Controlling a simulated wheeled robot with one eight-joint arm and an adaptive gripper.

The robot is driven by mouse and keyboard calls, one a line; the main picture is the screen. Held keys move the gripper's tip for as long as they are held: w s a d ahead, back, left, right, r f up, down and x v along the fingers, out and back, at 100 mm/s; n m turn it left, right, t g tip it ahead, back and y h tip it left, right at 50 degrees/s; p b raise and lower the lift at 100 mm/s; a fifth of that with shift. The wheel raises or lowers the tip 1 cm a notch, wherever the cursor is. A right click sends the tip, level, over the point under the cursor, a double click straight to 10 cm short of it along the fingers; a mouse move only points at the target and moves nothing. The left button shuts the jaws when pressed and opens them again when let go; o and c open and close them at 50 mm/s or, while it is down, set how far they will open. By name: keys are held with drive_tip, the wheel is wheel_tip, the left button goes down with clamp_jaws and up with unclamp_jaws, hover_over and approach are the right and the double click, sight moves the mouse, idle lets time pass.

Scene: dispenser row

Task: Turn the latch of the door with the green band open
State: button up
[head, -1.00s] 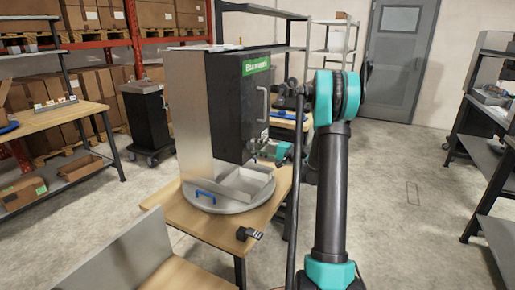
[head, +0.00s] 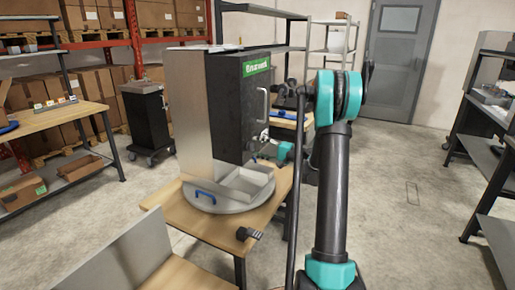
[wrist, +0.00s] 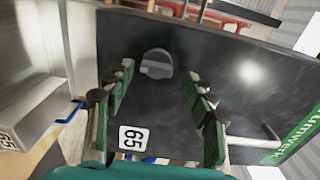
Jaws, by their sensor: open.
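The black door (head: 237,110) of the dispenser carries a green band (head: 256,67) along its top edge; in the wrist view the green band (wrist: 298,135) shows at the lower right. A round grey latch knob (wrist: 157,62) sits on the black door face. My gripper (wrist: 161,76) is open, its two green-padded fingers on either side of the knob in the picture. I cannot tell whether they touch it. In the head view my gripper (head: 268,150) is low at the door's front, small and partly unclear.
A bar handle (head: 262,103) stands out from the door; in the wrist view it is right of the fingers. A white label reading 65 (wrist: 133,138) is on the door. Below are a metal tray (head: 246,183) and a round grey base (head: 213,205) on a wooden table (head: 190,232).

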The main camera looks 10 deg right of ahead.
drive_tip(key=v, duration=1.1)
drive_tip(key=shift+d, duration=0.1)
drive_tip(key=shift+s, duration=0.1)
drive_tip(key=s+a+f+n+g+h, duration=0.2)
drive_tip(key=s+a+f+g+h, duration=0.1)
drive_tip(key=s+a, duration=0.4)
drive_tip(key=s+a+f+n+g+h, duration=0.1)
drive_tip(key=s+a+f+g+h, duration=0.25)
drive_tip(key=s, duration=0.55)
drive_tip(key=s+d+f+n+h, duration=0.2)
drive_tip(key=s+f+h, duration=0.1)
drive_tip(key=s, duration=0.6)
drive_tip(key=s+d+f+n+h, duration=0.2)
drive_tip(key=s+h, duration=0.3)
drive_tip(key=s, duration=0.4)
drive_tip(key=shift+s+f, duration=0.3)
drive_tip(key=shift+f, duration=0.5)
